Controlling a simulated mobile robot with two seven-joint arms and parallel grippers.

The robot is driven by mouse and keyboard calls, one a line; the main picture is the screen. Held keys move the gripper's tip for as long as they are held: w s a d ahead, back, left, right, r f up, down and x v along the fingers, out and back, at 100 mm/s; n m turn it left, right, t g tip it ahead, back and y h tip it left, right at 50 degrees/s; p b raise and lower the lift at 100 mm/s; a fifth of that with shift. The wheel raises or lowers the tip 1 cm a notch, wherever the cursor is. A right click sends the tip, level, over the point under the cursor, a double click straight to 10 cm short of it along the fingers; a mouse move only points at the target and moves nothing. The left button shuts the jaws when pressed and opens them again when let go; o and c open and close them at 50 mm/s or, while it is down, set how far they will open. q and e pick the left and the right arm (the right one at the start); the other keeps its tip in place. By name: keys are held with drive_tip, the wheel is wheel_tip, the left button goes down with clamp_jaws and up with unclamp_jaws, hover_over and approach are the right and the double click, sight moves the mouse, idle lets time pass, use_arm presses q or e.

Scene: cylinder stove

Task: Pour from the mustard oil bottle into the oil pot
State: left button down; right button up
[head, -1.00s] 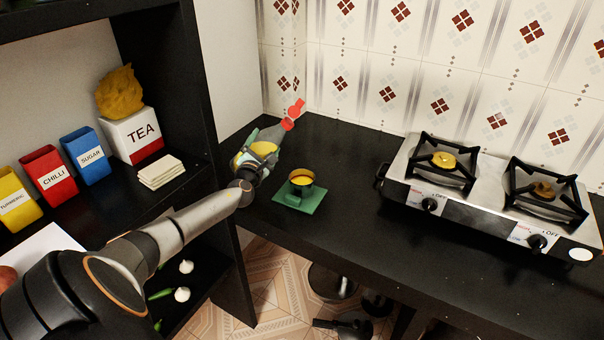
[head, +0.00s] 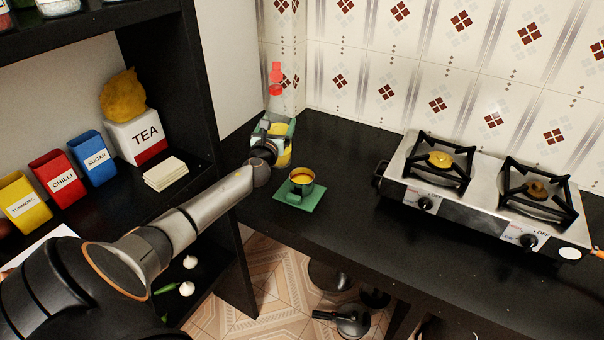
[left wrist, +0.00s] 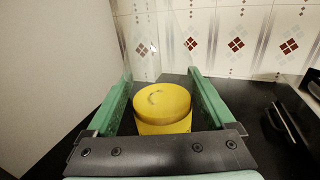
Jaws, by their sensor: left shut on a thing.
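The mustard oil bottle (head: 284,157) stands about upright near the counter's back left corner, its red top (head: 276,75) pointing up. My left gripper (head: 272,128) is shut around it and hides much of its body. I cannot tell whether its base touches the counter. In the left wrist view its yellow body (left wrist: 162,110) sits between the green fingers (left wrist: 160,84). The oil pot (head: 301,178), a small dark open cup with yellow inside, stands on a green mat (head: 312,200), right of and nearer than the bottle. My right gripper is out of view.
A two-burner stove (head: 478,200) stands on the right of the black counter (head: 345,150). A dark shelf (head: 205,110) on the left holds a tea box (head: 137,137) and spice boxes. The counter between pot and stove is clear.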

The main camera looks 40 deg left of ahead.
sight(275, 116)
use_arm(q)
drive_tip(key=shift+r, duration=0.15)
idle(0.4)
drive_tip(key=shift+r, duration=1.95)
